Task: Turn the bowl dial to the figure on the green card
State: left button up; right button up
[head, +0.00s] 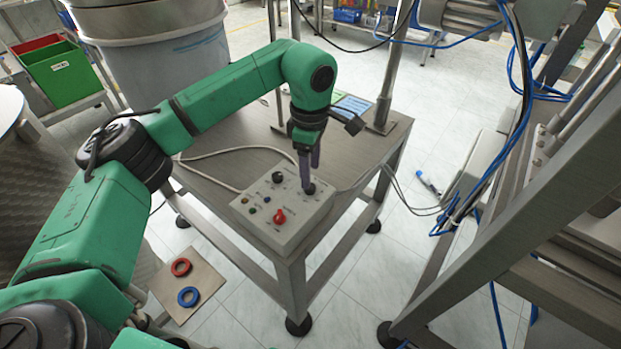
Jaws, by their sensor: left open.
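A grey control box (257,207) sits on the metal table's front corner. It has a black knob (278,177), a second black knob (310,189), a red knob (280,216) and several small buttons or lamps. Which knob is the bowl dial I cannot read. My left gripper (309,184) points down with its fingers at the second black knob, on the right of the panel. It is open; whether the fingers touch the knob I cannot tell. A green card (336,96) shows partly behind my left arm; its figure is too small to read. My right gripper is out of view.
A blue card (354,104) lies beside the green one, near a metal post (388,85). A pale cable (205,153) crosses the table (368,148) behind the box. A red ring (181,267) and a blue ring (188,297) lie on a floor plate. A metal frame (480,230) stands at right.

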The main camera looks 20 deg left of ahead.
pick_arm(q)
notch_tip(320, 180, up, 10)
jog(key=shift+r, duration=0.25)
